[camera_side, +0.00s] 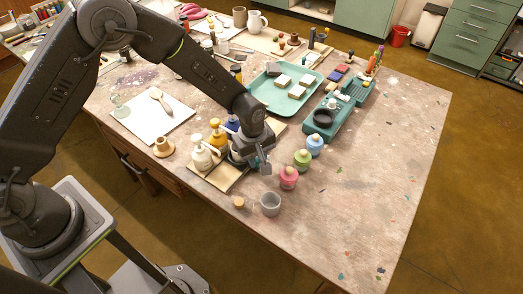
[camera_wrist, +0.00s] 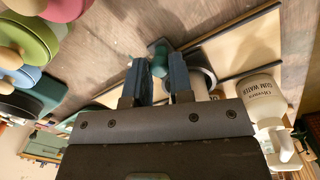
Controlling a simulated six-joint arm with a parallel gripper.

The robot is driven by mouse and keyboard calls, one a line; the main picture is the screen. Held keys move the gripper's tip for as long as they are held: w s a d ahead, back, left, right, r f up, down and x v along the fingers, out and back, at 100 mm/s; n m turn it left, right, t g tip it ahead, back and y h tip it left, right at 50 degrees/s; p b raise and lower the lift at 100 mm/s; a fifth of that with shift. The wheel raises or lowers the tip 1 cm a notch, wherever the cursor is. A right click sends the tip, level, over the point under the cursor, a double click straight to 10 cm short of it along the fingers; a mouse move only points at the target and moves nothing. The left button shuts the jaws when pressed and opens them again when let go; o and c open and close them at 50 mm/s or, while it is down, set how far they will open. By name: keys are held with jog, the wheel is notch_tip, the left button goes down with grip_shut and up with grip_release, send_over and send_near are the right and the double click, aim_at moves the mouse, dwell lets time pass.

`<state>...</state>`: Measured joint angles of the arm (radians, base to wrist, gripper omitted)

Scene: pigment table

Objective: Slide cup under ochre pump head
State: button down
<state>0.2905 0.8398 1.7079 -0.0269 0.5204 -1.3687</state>
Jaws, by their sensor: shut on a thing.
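The ochre pump bottle (camera_side: 217,135) stands on the wooden board (camera_side: 221,180), between a white pump bottle (camera_side: 202,157) and a blue one (camera_side: 232,124). My gripper (camera_side: 262,163) is low at the front right of the board. In the wrist view its two blue fingers (camera_wrist: 159,80) stand close around a small teal piece, with a round grey-rimmed cup (camera_wrist: 208,76) partly hidden behind the right finger. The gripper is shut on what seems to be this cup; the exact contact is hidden. The ochre pump head cannot be made out in the wrist view.
Pink (camera_side: 288,178), green (camera_side: 302,159) and light blue (camera_side: 315,145) jars stand right of the gripper. The right side of the table is mostly clear.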

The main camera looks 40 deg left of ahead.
jog(key=shift+s, duration=0.25)
jog(key=c, duration=1)
grip_release()
jog(key=shift+s+a+r, duration=0.1)
jog(key=shift+s+r, duration=0.05)
jog(key=shift+r, duration=2.15)
jog(key=shift+s+a+r, duration=0.1)
jog(key=shift+s+r, duration=0.1)
jog(key=shift+r, duration=2.15)
jog(key=shift+s+r, duration=0.15)
jog(key=shift+r, duration=2.15)
